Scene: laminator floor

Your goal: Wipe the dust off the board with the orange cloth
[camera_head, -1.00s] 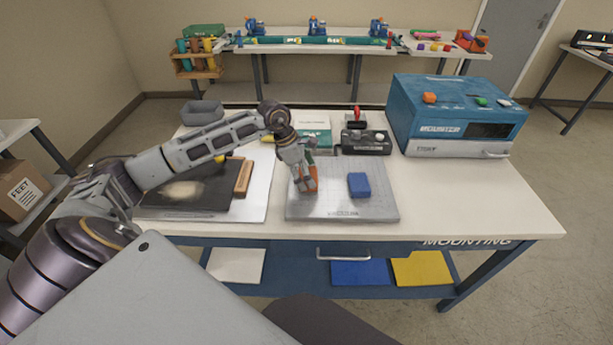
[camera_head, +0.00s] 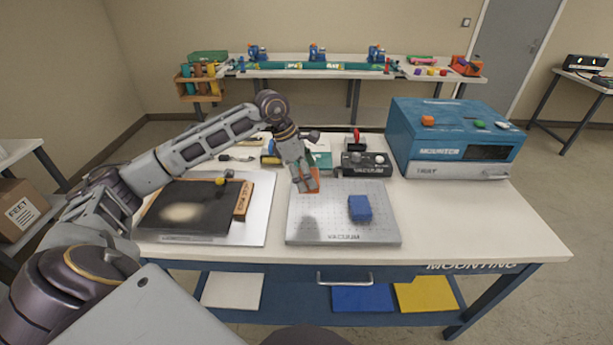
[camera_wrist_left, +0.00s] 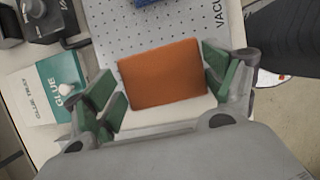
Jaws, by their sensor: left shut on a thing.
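The orange cloth (camera_wrist_left: 162,74) is between the green-padded fingers of my left gripper (camera_wrist_left: 160,85) in the left wrist view. In the head view the left gripper (camera_head: 306,184), shut on the cloth (camera_head: 313,181), is over the back left part of the perforated vacuum plate (camera_head: 330,222), apparently raised above it. The dark board (camera_head: 205,215) lies left of the gripper on a pale sheet, with a pale dust patch (camera_head: 181,212) on it. My right gripper is not in view.
A wooden block (camera_head: 242,202) lies along the board's right edge. A blue block (camera_head: 360,208) sits on the vacuum plate. Behind are a vacuum control box (camera_head: 366,164) and a glue box (camera_wrist_left: 50,92). The blue mounter (camera_head: 455,140) stands at back right; the bench's right front is clear.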

